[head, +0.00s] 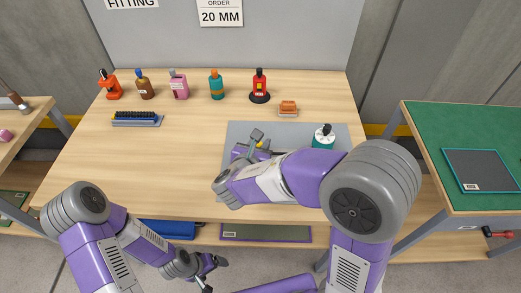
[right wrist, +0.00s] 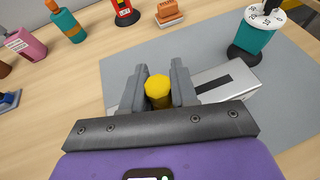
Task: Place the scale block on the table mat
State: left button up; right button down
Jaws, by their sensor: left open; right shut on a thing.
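The grey table mat (head: 290,133) lies at the right front of the wooden table, and it also fills much of the right wrist view (right wrist: 190,48). My right gripper (head: 260,141) is over the mat, shut on a yellow knob (right wrist: 158,90) between its fingers (right wrist: 158,92). A silver block with a black stripe (right wrist: 235,80), apparently the scale block, shows just behind the fingers. The knob seems to belong to it, but the joint is hidden. I cannot tell whether the block touches the mat. My left gripper (head: 214,272) is open and empty, low in front of the table.
An orange block (head: 288,106) sits behind the mat. A blue-black rack (head: 137,118) is at left. The table's middle left is clear.

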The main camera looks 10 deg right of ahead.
jog(key=shift+f, duration=0.6)
jog(key=c, duration=1.3)
grip_release()
jog(key=shift+f, duration=0.1)
jog(key=o, duration=0.4)
